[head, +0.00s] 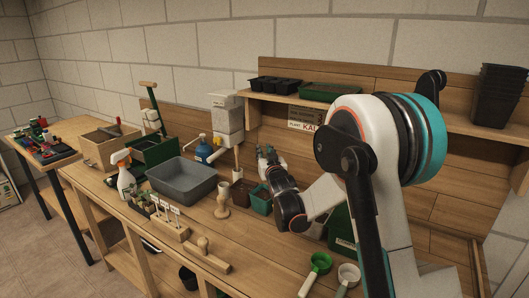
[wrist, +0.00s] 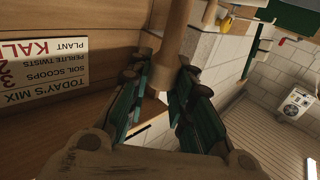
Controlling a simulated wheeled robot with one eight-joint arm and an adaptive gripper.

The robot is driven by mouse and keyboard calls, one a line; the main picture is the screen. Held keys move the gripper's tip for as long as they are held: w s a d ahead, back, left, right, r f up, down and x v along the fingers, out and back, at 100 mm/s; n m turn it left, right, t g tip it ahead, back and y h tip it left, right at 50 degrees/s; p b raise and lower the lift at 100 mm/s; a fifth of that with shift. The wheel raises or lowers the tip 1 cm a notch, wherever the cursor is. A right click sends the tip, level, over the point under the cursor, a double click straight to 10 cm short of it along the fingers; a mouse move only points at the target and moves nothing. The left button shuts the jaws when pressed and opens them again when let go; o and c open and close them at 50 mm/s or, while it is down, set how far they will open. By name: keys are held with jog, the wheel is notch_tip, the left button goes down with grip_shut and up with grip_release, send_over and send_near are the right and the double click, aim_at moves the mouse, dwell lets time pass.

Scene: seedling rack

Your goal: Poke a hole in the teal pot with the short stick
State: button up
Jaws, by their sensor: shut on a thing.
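My gripper (head: 267,158) is raised over the bench, just above and beside the teal pot (head: 261,203). In the wrist view its dark green fingers (wrist: 160,100) are shut on the short stick (wrist: 180,42), a pale wooden rod that runs up out of the picture. The teal pot is a small square pot standing on the bench with a brown pot (head: 240,192) to its left. A wooden stick (head: 237,160) shows above the brown pot in the head view; I cannot tell whether it is the held one. My wrist stands close to the teal pot's right side.
A grey tub (head: 183,178) stands left of the pots, with a wooden cup-like stand (head: 222,203) in front. A wooden block with a knob (head: 205,252) lies nearer. Green and white scoops (head: 318,264) lie at front right. A shelf (head: 350,109) with trays runs behind.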

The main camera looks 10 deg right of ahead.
jog(key=shift+f+b, duration=1.7)
jog(key=shift+f, duration=1.2)
jog(key=shift+f+b, duration=1.25)
jog(key=shift+f, duration=0.9)
jog(key=shift+r, duration=0.2)
dwell(0.3)
jog(key=shift+r+p, duration=3.5)
jog(key=shift+r, duration=2.2)
